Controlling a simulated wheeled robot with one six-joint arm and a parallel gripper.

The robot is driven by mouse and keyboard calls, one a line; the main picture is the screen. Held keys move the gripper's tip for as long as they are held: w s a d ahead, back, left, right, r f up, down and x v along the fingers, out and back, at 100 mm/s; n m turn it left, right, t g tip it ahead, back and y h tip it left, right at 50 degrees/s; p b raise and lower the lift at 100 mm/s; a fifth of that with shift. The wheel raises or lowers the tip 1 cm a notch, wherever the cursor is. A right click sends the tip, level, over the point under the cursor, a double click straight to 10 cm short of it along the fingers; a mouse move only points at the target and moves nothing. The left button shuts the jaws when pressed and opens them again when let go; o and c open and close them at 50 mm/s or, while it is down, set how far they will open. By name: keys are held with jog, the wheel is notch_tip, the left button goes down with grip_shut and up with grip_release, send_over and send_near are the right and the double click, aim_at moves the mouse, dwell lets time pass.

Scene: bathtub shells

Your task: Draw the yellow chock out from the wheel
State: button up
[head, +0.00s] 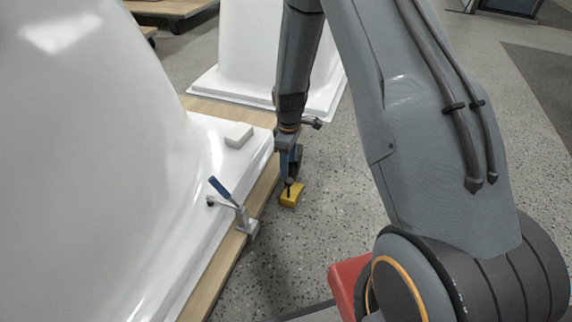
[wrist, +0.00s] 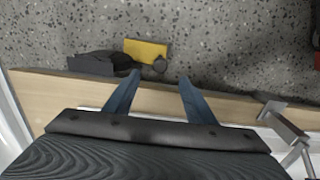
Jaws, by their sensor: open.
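The yellow chock (head: 292,198) lies on the speckled floor beside the wooden board edge; a dark knob or handle rises from it. In the wrist view the chock (wrist: 146,49) lies beyond my fingertips, touching or very close to the dark wheel (wrist: 98,64) on its left. My gripper (wrist: 159,80) is open and empty, its two blue fingers pointing towards the chock and its dark knob (wrist: 160,64). In the head view my gripper (head: 287,172) is just above the chock and hides part of the wheel.
A clamp with a blue handle (head: 221,188) sits on the edge of the wooden board (head: 212,284), left of the chock. A red box (head: 346,284) stands at front right. The floor right of the chock is clear.

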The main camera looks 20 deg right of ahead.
aim_at(289, 180)
notch_tip(289, 180, down, 6)
jog(key=b, duration=0.4)
jog(key=shift+d+b, duration=0.1)
jog(key=shift+b, duration=0.2)
jog(key=shift+f, duration=0.9)
jog(key=shift+p, duration=0.55)
dwell(0.4)
jog(key=c, duration=1.2)
jog(key=shift+s+a+r+p, duration=0.1)
jog(key=shift+s+a+p, duration=0.65)
jog(key=shift+s, duration=0.25)
jog(key=shift+s+a+r+p, duration=0.1)
jog(key=shift+s+a+p, duration=0.65)
jog(key=shift+s, duration=0.2)
jog(key=shift+s+a+r+p, duration=0.1)
jog(key=shift+s+a+p, duration=0.65)
jog(key=shift+s, duration=0.25)
jog(key=shift+d, duration=0.1)
